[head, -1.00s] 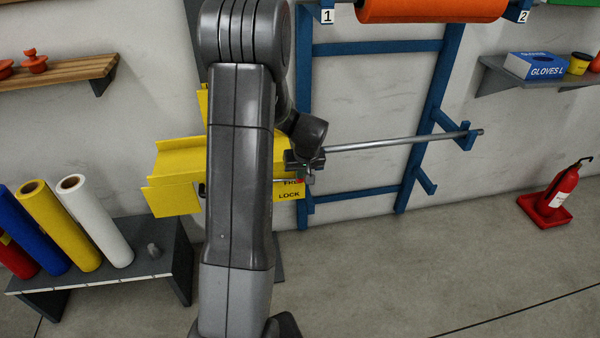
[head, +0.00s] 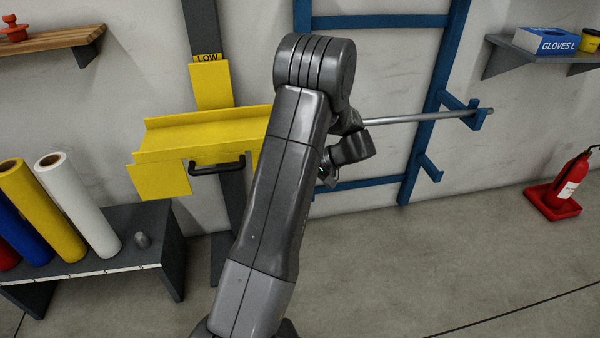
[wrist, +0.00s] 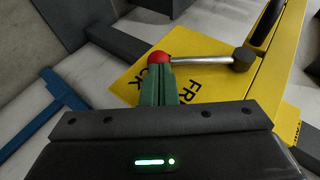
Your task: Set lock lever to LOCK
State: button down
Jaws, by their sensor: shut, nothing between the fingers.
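The lock lever (wrist: 203,60) shows in the wrist view as a metal rod. It runs from a dark pivot (wrist: 243,58) on the right to a red knob (wrist: 158,60) on the left. Behind it is a yellow label plate (wrist: 125,90) with partly hidden letters of FREE and LOCK. My gripper (wrist: 160,84) is shut and empty, its green fingers right at the knob and overlapping its near side; contact is unclear. In the head view my arm hides the lever and label. The yellow carriage (head: 200,137) shows left of my arm.
A black handle (head: 217,166) is on the carriage front. A blue rack (head: 433,100) with a metal bar (head: 420,118) stands to the right. A bench (head: 140,228) with rolls is at left. A fire extinguisher (head: 571,180) stands far right.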

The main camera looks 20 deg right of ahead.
jog(key=shift+w+a+f+m+t+y+b, duration=0.25)
jog(key=shift+a+f+t+y+b, duration=0.15)
jog(key=shift+a+f+y+b, duration=0.5)
jog(key=shift+w+a+f+m+t+y+b, duration=0.15)
jog(key=shift+a+f+m+t+y+b, duration=0.2)
jog(key=shift+a+f+y+b, duration=0.55)
jog(key=shift+d, duration=0.1)
